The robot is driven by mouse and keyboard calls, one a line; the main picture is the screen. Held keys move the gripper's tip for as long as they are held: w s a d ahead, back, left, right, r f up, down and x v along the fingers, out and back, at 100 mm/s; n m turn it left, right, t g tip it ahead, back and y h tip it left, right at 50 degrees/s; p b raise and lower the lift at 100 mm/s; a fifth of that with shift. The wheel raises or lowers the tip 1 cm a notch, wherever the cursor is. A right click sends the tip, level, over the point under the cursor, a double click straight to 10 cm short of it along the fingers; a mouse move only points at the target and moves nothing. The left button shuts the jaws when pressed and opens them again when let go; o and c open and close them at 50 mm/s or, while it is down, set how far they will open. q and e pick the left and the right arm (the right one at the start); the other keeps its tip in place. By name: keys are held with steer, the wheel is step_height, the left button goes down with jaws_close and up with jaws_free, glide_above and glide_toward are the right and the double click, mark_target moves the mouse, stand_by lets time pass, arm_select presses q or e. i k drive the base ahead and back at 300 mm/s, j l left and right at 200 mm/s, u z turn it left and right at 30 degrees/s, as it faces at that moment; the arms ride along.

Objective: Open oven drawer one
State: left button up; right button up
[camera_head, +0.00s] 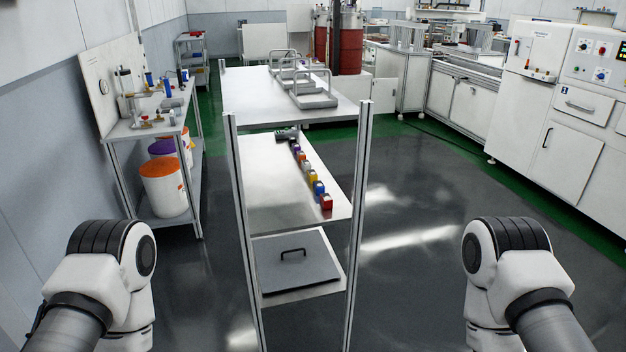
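A white cabinet-like machine (534,95) that looks like the oven stands at the far right against the back wall line. It has a drawer front with a horizontal handle (579,106) and, below it, a door with a vertical handle (547,138); both look shut. My two arms show at the lower left and lower right, both well away from the machine. Neither gripper is visible in the head view.
A metal shelf cart (251,199) stands directly ahead, with handled trays (313,91) on top and small colored blocks (326,202) on its middle shelf. A workbench (150,127) with buckets (163,189) is left. Dark floor (424,205) is clear between cart and machine.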

mark_target(593, 108)
steer(key=z, duration=1.4)
steer(key=i, duration=5.05)
